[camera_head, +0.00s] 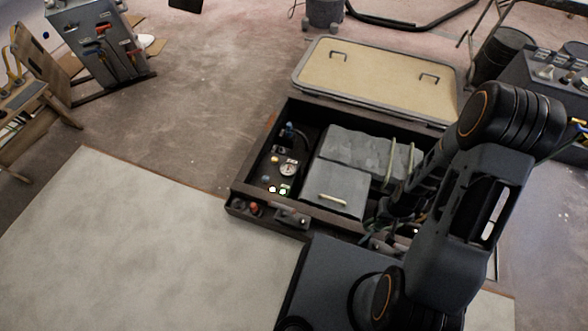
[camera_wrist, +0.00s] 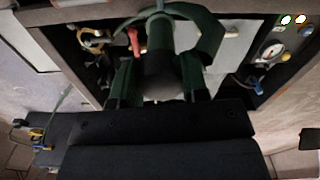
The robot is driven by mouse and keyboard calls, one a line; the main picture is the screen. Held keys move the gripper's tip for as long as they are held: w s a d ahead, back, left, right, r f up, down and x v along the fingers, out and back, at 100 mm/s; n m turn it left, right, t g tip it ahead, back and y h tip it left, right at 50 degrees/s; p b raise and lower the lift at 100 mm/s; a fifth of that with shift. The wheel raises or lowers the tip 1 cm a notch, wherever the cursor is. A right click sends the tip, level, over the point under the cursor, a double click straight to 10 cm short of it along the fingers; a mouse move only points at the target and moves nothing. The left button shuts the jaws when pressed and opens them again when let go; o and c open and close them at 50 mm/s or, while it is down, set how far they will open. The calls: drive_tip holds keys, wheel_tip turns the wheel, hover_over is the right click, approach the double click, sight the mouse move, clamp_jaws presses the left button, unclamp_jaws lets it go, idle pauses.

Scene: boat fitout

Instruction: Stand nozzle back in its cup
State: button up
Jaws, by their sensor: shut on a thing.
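My gripper (camera_wrist: 158,68) is shut on a dark, rounded thing that seems to be the nozzle (camera_wrist: 160,82), with a finger on each side. Dark green curved parts surround it, and I cannot tell which belong to the nozzle. In the head view my gripper (camera_head: 382,236) is low at the front right of the open box, partly hidden by my arm. The nozzle cannot be made out clearly there. I cannot identify the cup with certainty.
The open dark box (camera_head: 240,190) holds a gauge (camera_head: 288,169), grey covers (camera_head: 338,190) and small fittings. A tan hatch lid (camera_head: 375,70) lies behind it. In the wrist view a red handle (camera_wrist: 134,40) is near the nozzle. Pale panel (camera_head: 130,240) at left is clear.

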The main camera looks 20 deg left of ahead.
drive_tip(key=shift+s+r, duration=0.2)
drive_tip(key=shift+s, duration=1.3)
